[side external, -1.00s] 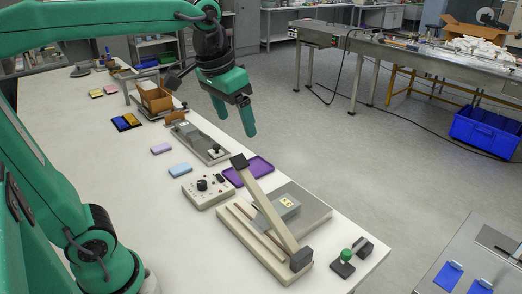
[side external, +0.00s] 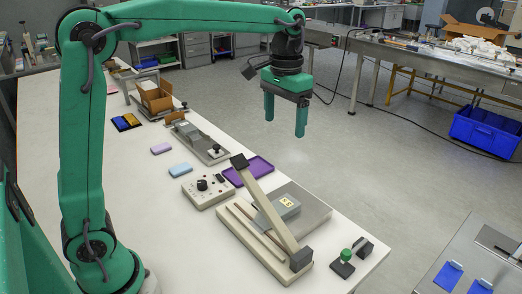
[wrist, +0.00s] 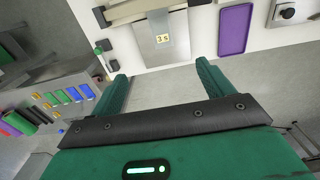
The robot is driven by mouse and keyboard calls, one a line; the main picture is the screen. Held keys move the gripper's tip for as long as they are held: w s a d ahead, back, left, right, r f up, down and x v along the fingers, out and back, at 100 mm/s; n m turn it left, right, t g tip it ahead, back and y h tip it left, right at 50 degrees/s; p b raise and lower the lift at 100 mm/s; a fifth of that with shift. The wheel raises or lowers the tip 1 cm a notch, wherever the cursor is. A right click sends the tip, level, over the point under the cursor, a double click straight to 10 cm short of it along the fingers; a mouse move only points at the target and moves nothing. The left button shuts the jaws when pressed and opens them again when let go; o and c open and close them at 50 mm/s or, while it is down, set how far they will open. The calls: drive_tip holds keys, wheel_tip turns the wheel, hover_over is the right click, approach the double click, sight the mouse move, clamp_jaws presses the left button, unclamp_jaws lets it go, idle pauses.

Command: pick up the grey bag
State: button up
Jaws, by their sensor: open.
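A grey, flat-looking piece (side external: 277,209) with a pale yellow number label lies on a metal plate, partly behind the slanted bar of a bench sealer. It looks like the grey bag, though its outline is hard to tell from the plate. In the wrist view the grey piece (wrist: 176,22) and its label show at the top, beyond my fingertips. My gripper (side external: 285,128) is open and empty, with its fingers pointing down, high above the bench and past its far edge. Its two spread fingers (wrist: 162,70) also show in the wrist view, with nothing between them.
The sealer bar (side external: 266,207) rises over the plate (side external: 312,213). A purple tray (side external: 237,178), a control box (side external: 207,191) and a light blue pad (side external: 180,170) lie further along. A small green-knobbed device (side external: 344,262) stands near the bench end. The air around my gripper is clear.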

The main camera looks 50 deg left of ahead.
hover_over(279, 206)
drive_tip(key=f, duration=1.8)
drive_tip(key=shift+w+d+f, duration=0.1)
drive_tip(key=shift+d+f, duration=0.05)
drive_tip(key=shift+d, duration=0.1)
drive_tip(key=shift+a+f, duration=0.15)
drive_tip(key=shift+f, duration=3.7)
drive_tip(key=c, duration=1)
